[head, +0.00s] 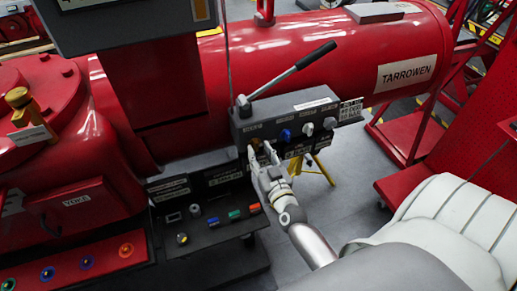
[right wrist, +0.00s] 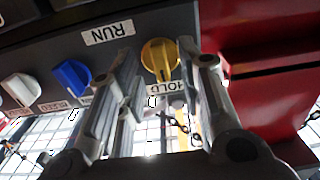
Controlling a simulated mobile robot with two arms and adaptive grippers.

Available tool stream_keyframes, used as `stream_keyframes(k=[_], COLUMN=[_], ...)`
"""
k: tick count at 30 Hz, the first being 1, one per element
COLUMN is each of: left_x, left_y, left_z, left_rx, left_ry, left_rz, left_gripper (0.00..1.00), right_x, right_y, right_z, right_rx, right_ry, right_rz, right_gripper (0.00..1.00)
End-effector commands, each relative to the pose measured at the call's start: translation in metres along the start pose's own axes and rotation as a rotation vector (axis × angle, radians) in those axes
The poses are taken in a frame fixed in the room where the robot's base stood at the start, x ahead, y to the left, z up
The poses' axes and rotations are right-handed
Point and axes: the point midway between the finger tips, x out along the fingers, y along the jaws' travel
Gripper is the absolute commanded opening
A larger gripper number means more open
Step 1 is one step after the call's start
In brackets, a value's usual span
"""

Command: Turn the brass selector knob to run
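The brass selector knob (right wrist: 160,60) is on the dark panel in the right wrist view, with a dark mark on its lower face towards the HOLD label (right wrist: 170,88). The RUN label (right wrist: 108,33) appears upside down to its upper left. My right gripper (right wrist: 166,58) is open, one finger on each side of the knob, with visible gaps. In the head view the knob (head: 256,143) is small and partly hidden by my right gripper (head: 262,151), which reaches up to the panel's front. My left gripper is not in view.
A blue knob (right wrist: 72,77) and a white knob (right wrist: 20,89) sit beside the brass one. A long lever (head: 290,73) rises above the control box (head: 290,110). A console with coloured buttons (head: 205,225) stands to the left. Red machinery (head: 290,50) lies behind.

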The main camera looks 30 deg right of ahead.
Motion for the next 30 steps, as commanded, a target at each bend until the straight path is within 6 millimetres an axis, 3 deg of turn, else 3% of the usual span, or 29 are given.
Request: stream_keyframes(k=[5,14,23,30], left_x=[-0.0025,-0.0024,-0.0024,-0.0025], left_y=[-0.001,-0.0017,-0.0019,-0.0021], left_z=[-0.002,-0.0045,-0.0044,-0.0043], left_rx=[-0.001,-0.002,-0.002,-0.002], left_ry=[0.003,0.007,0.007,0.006], left_rz=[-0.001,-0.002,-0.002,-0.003], left_gripper=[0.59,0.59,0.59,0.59], right_x=[0.0123,0.0142,0.014,0.014], right_y=[-0.0001,-0.0001,-0.0002,-0.0001], right_z=[-0.0008,0.0002,0.0001,0.0], right_rx=[0.0,0.0,0.0,0.006], right_ry=[0.001,-0.001,0.0,0.0], right_rz=[-0.001,-0.001,-0.001,0.0], right_gripper=[0.34,0.34,0.0,0.0])
